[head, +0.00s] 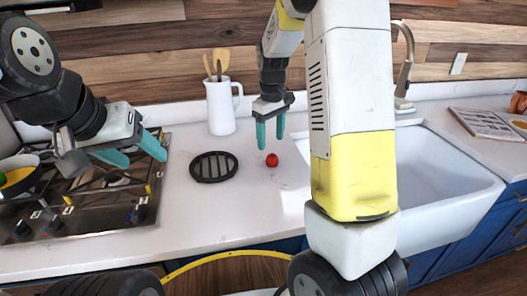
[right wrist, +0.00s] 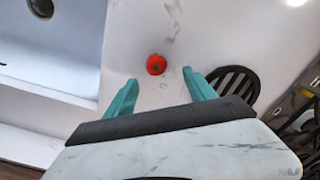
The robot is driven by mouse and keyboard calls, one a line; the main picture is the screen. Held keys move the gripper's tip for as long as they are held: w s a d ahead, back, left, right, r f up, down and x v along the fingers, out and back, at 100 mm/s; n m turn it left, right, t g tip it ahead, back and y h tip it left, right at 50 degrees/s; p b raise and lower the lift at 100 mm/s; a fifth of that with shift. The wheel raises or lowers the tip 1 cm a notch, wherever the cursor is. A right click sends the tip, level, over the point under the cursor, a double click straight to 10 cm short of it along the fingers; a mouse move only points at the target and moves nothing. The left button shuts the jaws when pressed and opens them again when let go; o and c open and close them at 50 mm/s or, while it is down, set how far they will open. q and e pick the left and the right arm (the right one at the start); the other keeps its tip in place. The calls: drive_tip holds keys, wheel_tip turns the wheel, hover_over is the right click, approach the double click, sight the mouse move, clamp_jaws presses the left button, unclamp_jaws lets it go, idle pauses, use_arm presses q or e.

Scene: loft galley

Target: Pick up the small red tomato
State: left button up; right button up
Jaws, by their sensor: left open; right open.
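The small red tomato (head: 272,160) sits on the white counter between the black round trivet and the sink. In the right wrist view the tomato (right wrist: 156,65) lies ahead of the fingers, in the gap between their tips. My right gripper (head: 270,140) points down with its teal fingers apart, just above and behind the tomato, empty; its fingers also show in the right wrist view (right wrist: 160,88). My left gripper (head: 148,152) is open and empty over the right side of the stove, far left of the tomato.
A black round trivet (head: 214,167) lies left of the tomato. A white pitcher (head: 221,107) with wooden utensils stands behind it. The stove (head: 75,205) is at left, the white sink (head: 440,185) at right. The counter in front of the tomato is clear.

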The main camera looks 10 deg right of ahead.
sight(272, 156)
drive_tip(key=shift+w+d+f, duration=0.1)
drive_tip(key=shift+w+f, duration=0.05)
drive_tip(key=shift+f, duration=0.65)
drive_tip(key=f, duration=0.6)
drive_tip(key=shift+w+d+f, duration=0.15)
drive_tip(key=shift+d+f, duration=0.05)
drive_tip(key=shift+f, duration=0.2)
clamp_jaws()
drive_tip(key=shift+r, duration=0.15)
